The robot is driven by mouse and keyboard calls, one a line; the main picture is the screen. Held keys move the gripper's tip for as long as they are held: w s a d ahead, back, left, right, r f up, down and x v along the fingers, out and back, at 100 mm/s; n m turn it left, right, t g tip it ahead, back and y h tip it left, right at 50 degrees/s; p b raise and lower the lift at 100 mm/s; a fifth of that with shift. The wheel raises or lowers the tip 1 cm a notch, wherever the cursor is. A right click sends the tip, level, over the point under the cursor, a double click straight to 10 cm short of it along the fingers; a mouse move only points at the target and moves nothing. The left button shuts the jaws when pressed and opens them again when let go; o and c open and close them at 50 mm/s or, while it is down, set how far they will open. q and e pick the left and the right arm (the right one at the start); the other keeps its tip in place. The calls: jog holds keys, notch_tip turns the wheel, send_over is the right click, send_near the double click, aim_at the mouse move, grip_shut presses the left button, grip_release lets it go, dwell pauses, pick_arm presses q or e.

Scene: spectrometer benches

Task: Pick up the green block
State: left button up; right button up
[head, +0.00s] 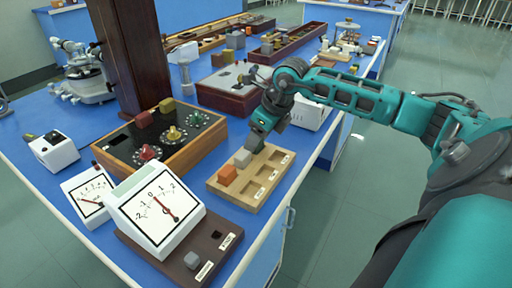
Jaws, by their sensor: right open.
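The wooden tray (238,203) lies on the blue bench, with an orange block (228,174) and a grey block (242,158) in its left row. I cannot clearly make out a green block. A small dark greenish shape at the tray's far end, under my right gripper, may be the block or part of the gripper. My right gripper (262,134) is open, pointing down over that far end just beyond the grey block. Its fingertips are small and dark, and I cannot tell whether they touch anything. My left gripper is not in view.
A white meter (158,209) on a dark base stands at the front, left of the tray. A wooden box with knobs (188,160) is behind it. A dark wooden post (130,60) rises at left. The tray's right row of slots looks empty.

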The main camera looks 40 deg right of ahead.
jog(key=c, duration=0.8)
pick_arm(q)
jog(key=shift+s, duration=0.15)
pick_arm(e)
jog(key=shift+r, duration=0.1)
jog(key=shift+w+r, duration=0.1)
jog(key=shift+r, duration=0.5)
pick_arm(q)
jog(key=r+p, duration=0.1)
jog(key=p, duration=0.1)
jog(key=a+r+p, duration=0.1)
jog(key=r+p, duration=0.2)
jog(key=p, duration=0.1)
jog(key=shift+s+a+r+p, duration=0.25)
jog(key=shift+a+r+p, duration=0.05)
jog(key=shift+p, duration=0.1)
pick_arm(e)
notch_tip(320, 180, up, 22)
jog(key=shift+f, duration=0.25)
